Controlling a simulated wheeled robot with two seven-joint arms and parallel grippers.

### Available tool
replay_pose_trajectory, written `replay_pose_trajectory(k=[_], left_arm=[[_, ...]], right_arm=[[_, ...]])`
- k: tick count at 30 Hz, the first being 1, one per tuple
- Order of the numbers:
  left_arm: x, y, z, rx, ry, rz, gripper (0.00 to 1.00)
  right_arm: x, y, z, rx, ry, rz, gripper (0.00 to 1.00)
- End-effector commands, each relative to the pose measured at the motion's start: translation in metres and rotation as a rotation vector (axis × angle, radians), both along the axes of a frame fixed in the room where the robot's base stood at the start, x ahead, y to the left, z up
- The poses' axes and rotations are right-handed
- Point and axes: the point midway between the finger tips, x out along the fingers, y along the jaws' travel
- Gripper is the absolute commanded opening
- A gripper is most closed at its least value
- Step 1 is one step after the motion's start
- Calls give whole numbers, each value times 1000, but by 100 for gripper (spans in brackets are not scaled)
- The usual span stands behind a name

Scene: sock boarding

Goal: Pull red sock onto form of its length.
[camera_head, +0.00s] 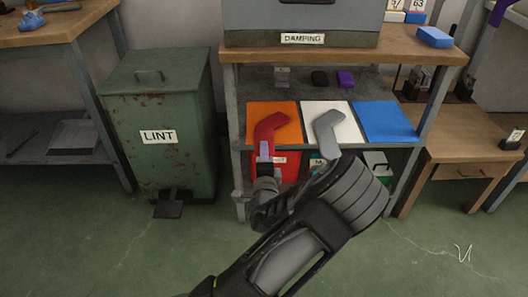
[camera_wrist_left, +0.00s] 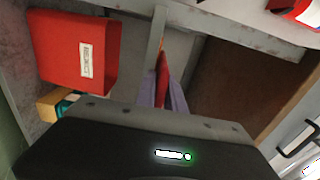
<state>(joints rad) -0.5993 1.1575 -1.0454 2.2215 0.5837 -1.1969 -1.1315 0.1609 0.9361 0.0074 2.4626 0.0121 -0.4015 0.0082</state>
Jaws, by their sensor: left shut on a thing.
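The red sock (camera_head: 268,131) stands upright in front of the orange panel, bent at the top in the same foot shape as the grey form (camera_head: 329,130) beside it. No bare form shows at the sock, so I cannot tell how far a form fills it. My left gripper (camera_head: 265,153) is shut on the lower part of the sock, with lilac fingers. In the left wrist view a narrow strip of the red sock (camera_wrist_left: 162,64) shows between the fingers (camera_wrist_left: 164,92). My right gripper is in neither view.
Orange (camera_head: 285,109), white (camera_head: 347,111) and blue (camera_head: 388,121) panels lie on the shelf. A red bin (camera_wrist_left: 70,47) is below it. A green LINT bin (camera_head: 158,100) stands left. A DAMPING box (camera_head: 300,24) sits above.

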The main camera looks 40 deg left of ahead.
Motion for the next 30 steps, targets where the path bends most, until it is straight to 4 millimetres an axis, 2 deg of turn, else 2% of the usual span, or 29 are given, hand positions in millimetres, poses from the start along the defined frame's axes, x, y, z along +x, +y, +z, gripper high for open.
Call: replay_pose_trajectory(k=[7,22,30], left_arm=[[0,0,5,0,0,0,0],[0,0,48,0,0,0,0],[0,0,50,0,0,0,0]], right_arm=[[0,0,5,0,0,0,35],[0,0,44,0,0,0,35],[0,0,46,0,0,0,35]])
